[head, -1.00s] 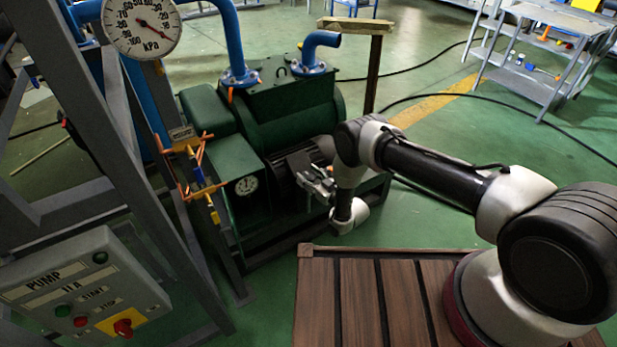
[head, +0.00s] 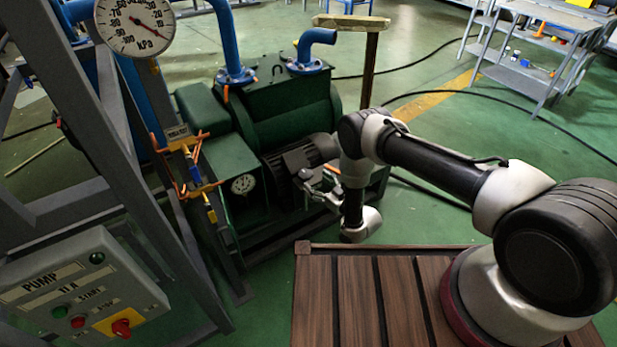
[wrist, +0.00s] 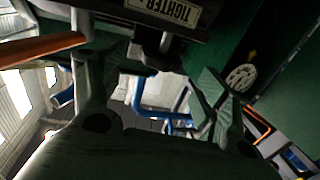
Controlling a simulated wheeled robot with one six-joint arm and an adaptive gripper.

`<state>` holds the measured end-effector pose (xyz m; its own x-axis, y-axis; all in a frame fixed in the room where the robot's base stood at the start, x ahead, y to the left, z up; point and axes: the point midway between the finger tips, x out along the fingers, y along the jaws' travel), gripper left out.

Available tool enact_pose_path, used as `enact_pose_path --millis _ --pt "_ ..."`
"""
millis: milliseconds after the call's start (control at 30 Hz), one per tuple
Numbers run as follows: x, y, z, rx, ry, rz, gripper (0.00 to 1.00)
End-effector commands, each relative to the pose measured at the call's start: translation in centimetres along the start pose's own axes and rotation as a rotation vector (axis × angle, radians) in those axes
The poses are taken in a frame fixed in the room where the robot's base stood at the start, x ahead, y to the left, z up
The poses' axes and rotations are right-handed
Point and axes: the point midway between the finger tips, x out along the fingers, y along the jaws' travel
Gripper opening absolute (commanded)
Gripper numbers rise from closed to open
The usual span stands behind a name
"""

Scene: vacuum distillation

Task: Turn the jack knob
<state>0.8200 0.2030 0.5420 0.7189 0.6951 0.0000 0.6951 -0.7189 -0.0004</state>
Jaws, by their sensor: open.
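A dark stub with a wider lower end, which looks like the jack knob (wrist: 160,58), shows in the wrist view under a dark part with a label reading TIGHTER (wrist: 168,10). My gripper (wrist: 155,85) is open, with one finger on each side below the knob. No contact with the knob shows. In the head view my gripper (head: 322,192) is at the near side of the green pump (head: 285,105), by its dark ribbed motor (head: 295,165). I cannot make out the knob in the head view.
A grey frame (head: 100,130) carries a kPa gauge (head: 135,22) and a pump control box (head: 75,290) at the left. Blue pipes (head: 228,45) rise from the pump. A wooden deck (head: 350,300) lies under my arm. The green floor at right is mostly clear, with a black cable (head: 540,125).

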Motion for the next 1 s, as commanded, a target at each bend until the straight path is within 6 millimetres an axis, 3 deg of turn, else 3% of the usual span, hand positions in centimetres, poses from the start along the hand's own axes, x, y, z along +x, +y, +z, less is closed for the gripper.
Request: enact_pose_path --millis 100,300,867,1000 --pt "-2.5 0.1 0.1 0.001 -0.003 0.002 0.76" --pt "-4.9 0.0 0.1 0.000 -0.001 0.001 0.76" --pt "-5.3 0.0 0.0 0.002 0.000 0.000 0.76" --pt "-5.4 -0.2 2.4 0.009 -0.100 -0.008 0.76"
